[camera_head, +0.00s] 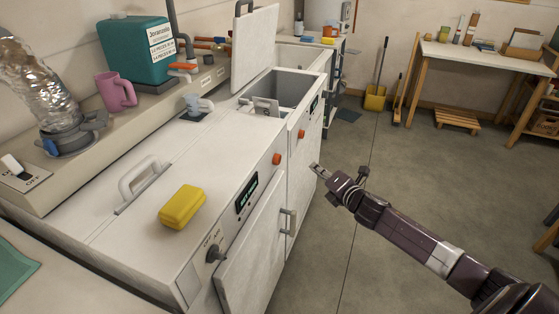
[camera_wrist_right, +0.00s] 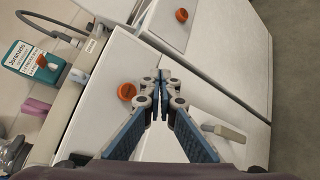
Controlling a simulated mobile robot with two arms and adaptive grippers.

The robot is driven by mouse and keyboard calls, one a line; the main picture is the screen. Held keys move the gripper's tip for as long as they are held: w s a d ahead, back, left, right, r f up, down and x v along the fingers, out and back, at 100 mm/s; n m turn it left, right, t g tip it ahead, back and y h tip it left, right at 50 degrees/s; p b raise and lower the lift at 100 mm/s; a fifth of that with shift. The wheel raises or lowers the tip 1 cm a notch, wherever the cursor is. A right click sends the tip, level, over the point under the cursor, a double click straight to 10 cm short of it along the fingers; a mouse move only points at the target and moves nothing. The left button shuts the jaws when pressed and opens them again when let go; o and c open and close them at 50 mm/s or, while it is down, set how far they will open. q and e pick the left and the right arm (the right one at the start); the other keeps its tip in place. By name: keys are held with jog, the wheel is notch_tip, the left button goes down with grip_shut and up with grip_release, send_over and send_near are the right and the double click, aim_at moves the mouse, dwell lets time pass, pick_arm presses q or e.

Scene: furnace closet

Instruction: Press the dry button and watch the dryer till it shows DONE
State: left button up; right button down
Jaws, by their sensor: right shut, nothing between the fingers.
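The near white machine (camera_head: 150,215), which I take for the dryer, has a small dark display (camera_head: 247,193) with pale text too small to read. An orange round button (camera_head: 276,158) sits on its front panel near the far corner; it also shows in the right wrist view (camera_wrist_right: 127,91). My right gripper (camera_head: 316,170) is in front of the machines, to the right of this button. Its fingers are shut and empty, and in the right wrist view the fingertips (camera_wrist_right: 164,76) appear just right of the orange button. Contact cannot be seen. My left gripper is not in view.
The far machine has a raised lid (camera_head: 254,45), its own orange button (camera_head: 301,134) and display (camera_head: 314,103). The near machine's front door (camera_head: 250,255) stands slightly ajar. A yellow box-like thing (camera_head: 182,207) lies on top. Open floor (camera_head: 400,190) lies right.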

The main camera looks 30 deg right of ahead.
aim_at(280, 159)
jog(key=w+a+b, duration=0.1)
jog(key=w+a, duration=0.4)
jog(key=w, duration=0.1)
jog(key=shift+w+a, duration=0.25)
jog(key=shift+a, duration=0.05)
jog(key=shift+w+a, duration=0.1)
jog(key=shift+a, duration=0.05)
dwell(1.3)
jog(key=shift+w+a, duration=0.15)
jog(key=shift+w, duration=0.05)
jog(key=shift+w+a, duration=0.6)
jog(key=shift+w, duration=0.05)
dwell(1.3)
jog(key=shift+s+d, duration=0.1)
jog(key=shift+s+d+p, duration=0.4)
jog(key=shift+s+d, duration=0.35)
jog(key=shift+s, duration=0.1)
